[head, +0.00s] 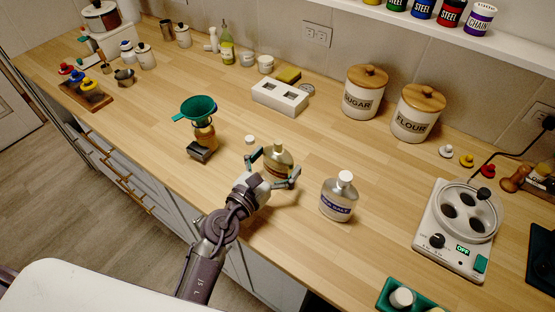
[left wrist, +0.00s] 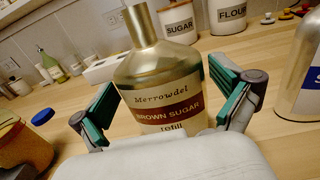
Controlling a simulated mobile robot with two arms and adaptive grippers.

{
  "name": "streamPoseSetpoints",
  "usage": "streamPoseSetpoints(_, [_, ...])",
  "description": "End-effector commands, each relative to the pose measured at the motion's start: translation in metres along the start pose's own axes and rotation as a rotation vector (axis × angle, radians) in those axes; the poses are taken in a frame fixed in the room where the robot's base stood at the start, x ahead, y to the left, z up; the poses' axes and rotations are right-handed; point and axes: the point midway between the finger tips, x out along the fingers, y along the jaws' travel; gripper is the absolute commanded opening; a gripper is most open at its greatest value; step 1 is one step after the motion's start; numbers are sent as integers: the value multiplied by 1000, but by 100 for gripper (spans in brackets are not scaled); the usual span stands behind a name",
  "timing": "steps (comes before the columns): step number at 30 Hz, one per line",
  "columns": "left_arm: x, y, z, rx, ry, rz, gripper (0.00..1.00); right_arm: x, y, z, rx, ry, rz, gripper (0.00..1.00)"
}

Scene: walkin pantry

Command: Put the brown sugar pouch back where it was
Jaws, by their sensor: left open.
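The brown sugar pouch (head: 279,158) is gold with a neck and stands upright on the wooden counter. In the left wrist view the pouch (left wrist: 163,78) shows its "Brown Sugar refill" label. My left gripper (head: 276,170) is open, with one finger on each side of the pouch. In the left wrist view the gripper's green pads (left wrist: 166,105) stand apart to the left and right of the pouch, with gaps visible. The lower part of the pouch is hidden behind my gripper. My right gripper is not in view.
A white-capped salt bottle (head: 338,200) stands close to the right. A jar with a green funnel (head: 200,110) stands to the left. Sugar (head: 364,95) and flour (head: 416,115) canisters and a white block (head: 280,97) stand behind.

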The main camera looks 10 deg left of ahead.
Motion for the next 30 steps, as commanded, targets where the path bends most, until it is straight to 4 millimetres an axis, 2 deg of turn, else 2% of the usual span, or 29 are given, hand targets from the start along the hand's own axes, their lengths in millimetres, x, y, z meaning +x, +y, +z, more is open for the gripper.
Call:
streamPoseSetpoints(5, [0,0,4,-1,-1,0,100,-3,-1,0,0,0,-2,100])
streamPoseSetpoints(8, [-9,0,1,0,2,0,100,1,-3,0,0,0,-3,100])
streamPoseSetpoints(21, [-97,0,-1,1,3,-2,100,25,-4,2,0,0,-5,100])
streamPoseSetpoints(25, [-113,0,0,1,2,-1,100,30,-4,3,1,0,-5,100])
streamPoseSetpoints(30, [-120,0,3,1,0,0,100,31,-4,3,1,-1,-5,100])
